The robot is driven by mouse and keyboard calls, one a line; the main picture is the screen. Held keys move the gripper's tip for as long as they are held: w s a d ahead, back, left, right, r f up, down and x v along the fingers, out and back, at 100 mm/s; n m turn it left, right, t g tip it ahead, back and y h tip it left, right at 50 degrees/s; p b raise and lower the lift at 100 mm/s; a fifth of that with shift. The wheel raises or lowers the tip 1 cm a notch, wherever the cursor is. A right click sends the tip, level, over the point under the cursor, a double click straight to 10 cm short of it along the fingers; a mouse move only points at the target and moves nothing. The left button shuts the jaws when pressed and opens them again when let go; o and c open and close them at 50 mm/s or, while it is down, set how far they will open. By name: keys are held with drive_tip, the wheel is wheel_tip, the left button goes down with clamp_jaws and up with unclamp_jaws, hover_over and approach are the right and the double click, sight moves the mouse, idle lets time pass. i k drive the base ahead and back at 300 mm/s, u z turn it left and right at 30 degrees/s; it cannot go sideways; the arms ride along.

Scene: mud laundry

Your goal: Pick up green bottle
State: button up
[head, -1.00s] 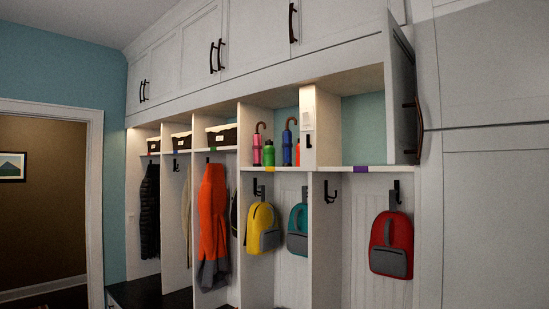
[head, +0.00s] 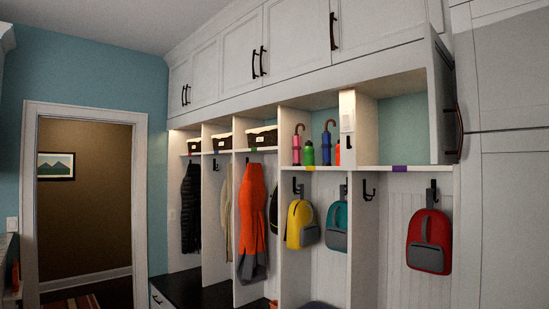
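A green bottle (head: 309,153) stands upright on a cubby shelf in the white built-in locker unit, in the head view. It is between a pink umbrella (head: 297,146) on its left and a blue umbrella (head: 327,144) on its right. An orange item (head: 338,153) is partly hidden behind the cubby's right divider. My gripper is not in view.
Backpacks in yellow (head: 301,224), teal (head: 337,227) and red (head: 429,241) hang below the shelf. A dark bench (head: 195,287) runs under the coats. An open cabinet door (head: 442,104) stands at the right. A doorway (head: 85,215) is at the left.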

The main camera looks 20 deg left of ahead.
sight(308, 150)
drive_tip(key=u, duration=0.85)
drive_tip(key=i, duration=0.95)
drive_tip(key=u, duration=0.7)
drive_tip(key=i, duration=1.55)
drive_tip(key=z, duration=0.45)
